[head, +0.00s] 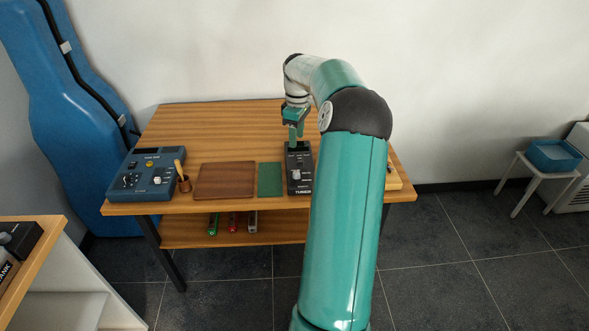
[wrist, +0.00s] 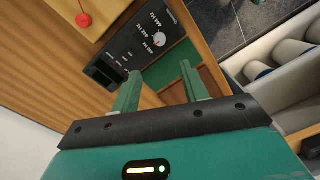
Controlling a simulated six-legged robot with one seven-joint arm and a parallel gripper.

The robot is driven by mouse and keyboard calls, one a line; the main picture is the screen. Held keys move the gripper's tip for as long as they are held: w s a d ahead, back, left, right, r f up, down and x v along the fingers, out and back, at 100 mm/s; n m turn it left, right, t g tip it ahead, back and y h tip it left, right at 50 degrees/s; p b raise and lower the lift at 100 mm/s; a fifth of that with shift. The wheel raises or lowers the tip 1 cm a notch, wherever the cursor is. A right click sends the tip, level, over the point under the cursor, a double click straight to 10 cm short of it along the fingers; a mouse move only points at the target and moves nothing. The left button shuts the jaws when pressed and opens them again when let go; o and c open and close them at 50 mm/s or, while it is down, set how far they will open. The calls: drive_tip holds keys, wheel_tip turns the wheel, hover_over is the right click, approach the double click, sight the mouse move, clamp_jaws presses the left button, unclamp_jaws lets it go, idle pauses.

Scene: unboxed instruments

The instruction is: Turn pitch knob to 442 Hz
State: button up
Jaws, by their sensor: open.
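The black tuner box (head: 299,185) stands near the front edge of the wooden table, with its pale pitch knob (head: 297,174) on top. In the wrist view, the tuner (wrist: 125,45) lies beyond my fingers. My gripper (head: 296,134) hangs over the tuner's far end, fingers down.
A green mat (head: 270,180), a brown tray (head: 225,181), a small cup (head: 184,184) and a blue control box (head: 147,174) sit left of the tuner. A light wooden block (wrist: 66,15) with a red piece (wrist: 84,20) lies on its other side. The table's back is clear.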

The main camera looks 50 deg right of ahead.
sight(296, 172)
drive_tip(key=f, duration=1.3)
drive_tip(key=shift+a+f, duration=0.25)
drive_tip(key=shift+f, duration=0.15)
clamp_jaws()
